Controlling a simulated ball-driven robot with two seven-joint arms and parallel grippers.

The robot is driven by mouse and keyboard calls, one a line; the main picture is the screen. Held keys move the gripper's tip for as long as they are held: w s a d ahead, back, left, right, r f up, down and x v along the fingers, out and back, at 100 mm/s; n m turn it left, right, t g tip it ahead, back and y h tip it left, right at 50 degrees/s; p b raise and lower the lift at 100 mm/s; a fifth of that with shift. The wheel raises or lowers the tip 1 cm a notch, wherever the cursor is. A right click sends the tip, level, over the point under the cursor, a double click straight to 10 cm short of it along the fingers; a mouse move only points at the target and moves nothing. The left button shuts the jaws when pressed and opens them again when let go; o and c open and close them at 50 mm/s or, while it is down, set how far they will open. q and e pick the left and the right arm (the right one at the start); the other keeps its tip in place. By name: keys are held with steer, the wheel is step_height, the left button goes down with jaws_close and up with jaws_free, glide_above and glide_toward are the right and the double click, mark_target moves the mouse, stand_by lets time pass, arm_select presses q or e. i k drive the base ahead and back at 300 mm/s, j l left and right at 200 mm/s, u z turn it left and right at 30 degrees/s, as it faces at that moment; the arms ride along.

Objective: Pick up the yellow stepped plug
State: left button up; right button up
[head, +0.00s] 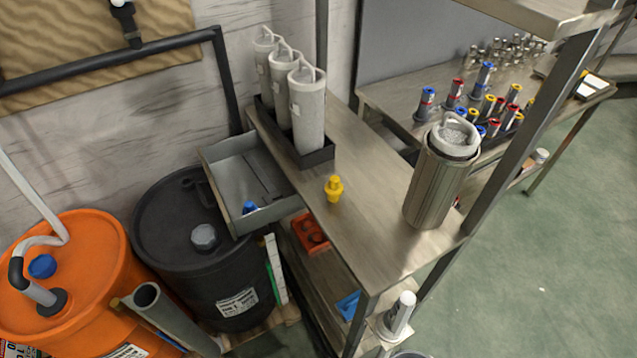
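The yellow stepped plug (334,189) stands upright on the metal shelf top (372,250), near its left edge and beside the dark tray of white cylinders. Nothing touches it and it is fully visible. Neither of my grippers shows in the head view.
White handled cylinders (307,108) stand in a dark tray behind the plug. A metal canister (437,180) stands to its right. A grey open bin (235,170) with a blue piece (249,207) sits left. A slanted metal post (530,125) rises at right. Shelf room around the plug is clear.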

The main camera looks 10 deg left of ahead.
mark_target(333, 188)
steer(key=j+z, duration=0.2)
steer(key=z, duration=0.2)
steer(key=i+j+z, duration=0.1)
steer(key=z, duration=0.25)
steer(key=j+z, duration=0.4)
steer(key=l, duration=0.1)
